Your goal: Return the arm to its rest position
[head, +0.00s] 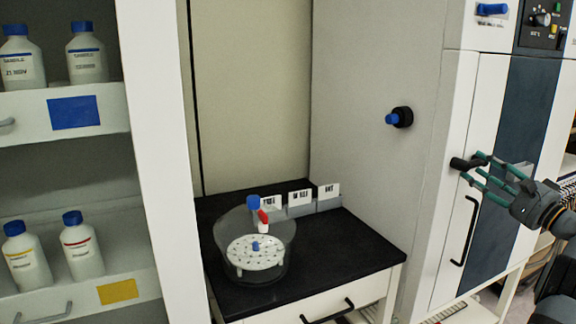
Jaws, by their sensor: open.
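My gripper (474,168) is at the right of the head view, in front of the tall white cabinet with a dark blue panel (510,130). Its teal fingers are spread apart and point left. No object shows held between them. A black knob or latch (465,163) on the cabinet's door edge appears right at the fingertips. I cannot tell whether the fingers touch it. The wrist behind the gripper is dark, and my arm runs off the right edge of the picture.
A black-topped bench (330,250) carries a clear round vessel (278,262) with blue and red valves, and small white boxes (300,197). Shelves at left hold several bottles (88,55). A black valve (402,117) sticks out of the side wall. A long door handle (465,232) hangs below my gripper.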

